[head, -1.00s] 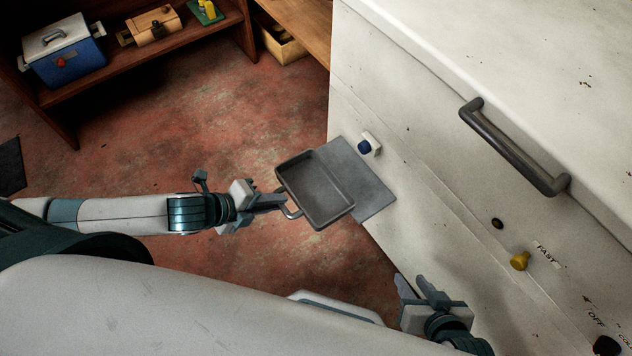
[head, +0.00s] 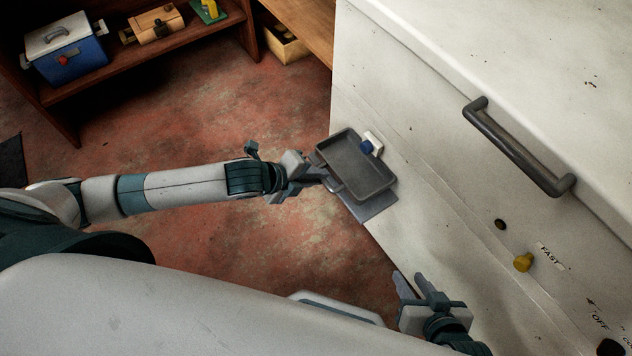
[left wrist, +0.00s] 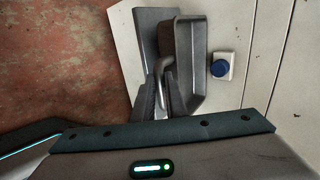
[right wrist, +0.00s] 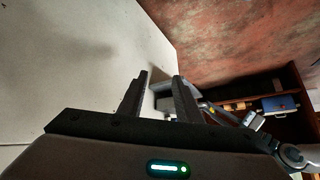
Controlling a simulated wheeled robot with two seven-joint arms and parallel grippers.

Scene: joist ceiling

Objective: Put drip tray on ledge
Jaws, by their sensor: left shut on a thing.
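The drip tray (head: 355,168) is a dark grey shallow rectangular pan with a wire handle. My left gripper (head: 318,176) is shut on that handle; the left wrist view shows the fingers (left wrist: 161,98) around it and the tray (left wrist: 190,75) beyond. The ledge (head: 371,207) is a flat grey plate on the side of the white cabinet. The tray overlaps it and hides most of it; I cannot tell whether they touch. The ledge (left wrist: 146,42) also shows left of the tray in the left wrist view. My right gripper (head: 414,286) is open and empty near the cabinet.
A blue button (head: 366,147) on a white block sits at the tray's far edge, close to it. A wooden shelf (head: 110,77) stands behind. The red floor between is clear.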

